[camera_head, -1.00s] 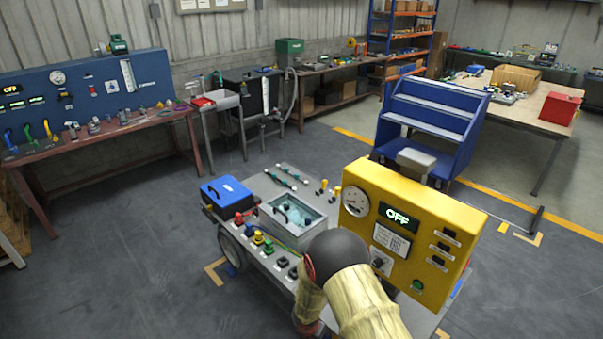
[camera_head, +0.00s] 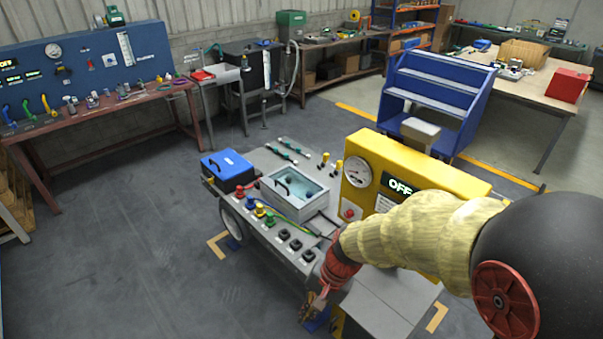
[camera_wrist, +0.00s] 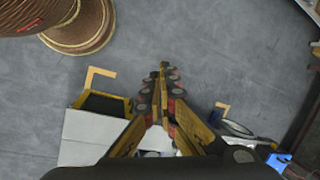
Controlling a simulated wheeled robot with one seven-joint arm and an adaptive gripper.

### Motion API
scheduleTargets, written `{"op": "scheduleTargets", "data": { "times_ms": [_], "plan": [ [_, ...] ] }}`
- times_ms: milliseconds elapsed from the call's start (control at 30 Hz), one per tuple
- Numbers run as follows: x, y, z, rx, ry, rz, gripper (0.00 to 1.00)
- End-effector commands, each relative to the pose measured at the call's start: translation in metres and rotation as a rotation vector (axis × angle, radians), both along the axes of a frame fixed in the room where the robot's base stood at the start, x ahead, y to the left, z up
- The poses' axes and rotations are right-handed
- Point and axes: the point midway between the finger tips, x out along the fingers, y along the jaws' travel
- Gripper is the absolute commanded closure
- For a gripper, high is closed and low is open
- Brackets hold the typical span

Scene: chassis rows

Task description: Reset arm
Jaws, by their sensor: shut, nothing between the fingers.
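My gripper (camera_head: 314,304) hangs low in the head view, at the front edge of the grey wheeled cart (camera_head: 243,207). In the wrist view the gripper (camera_wrist: 163,72) is shut and empty, its fingertips together over the grey floor. My arm reaches in from the right of the head view and covers the lower right part of the yellow panel (camera_head: 376,151). The panel's display reads "OFF".
On the cart are a blue case (camera_head: 227,167), a lidded grey box (camera_head: 292,192) and several coloured connectors. Blue steps (camera_head: 434,95) stand behind. A workbench (camera_head: 92,112) is at left, a table (camera_head: 540,98) at back right. The left floor is open.

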Motion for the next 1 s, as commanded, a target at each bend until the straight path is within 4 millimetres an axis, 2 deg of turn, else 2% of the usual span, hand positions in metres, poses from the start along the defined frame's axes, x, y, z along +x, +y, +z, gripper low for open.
{"op": "scheduleTargets", "data": {
  "times_ms": [100, 233, 500, 633, 800, 1000],
  "plan": [
    [-0.024, -0.033, 0.032, -0.051, -0.082, 0.180, 1.00],
    [-0.048, -0.069, 0.060, -0.125, -0.160, 0.334, 1.00],
    [-0.088, -0.136, 0.110, -0.300, -0.328, 0.446, 1.00],
    [-0.099, -0.157, 0.133, -0.363, -0.434, 0.422, 1.00],
    [-0.107, -0.167, 0.162, -0.393, -0.554, 0.362, 1.00],
    [-0.110, -0.173, 0.175, -0.409, -0.609, 0.326, 1.00]
  ]
}}
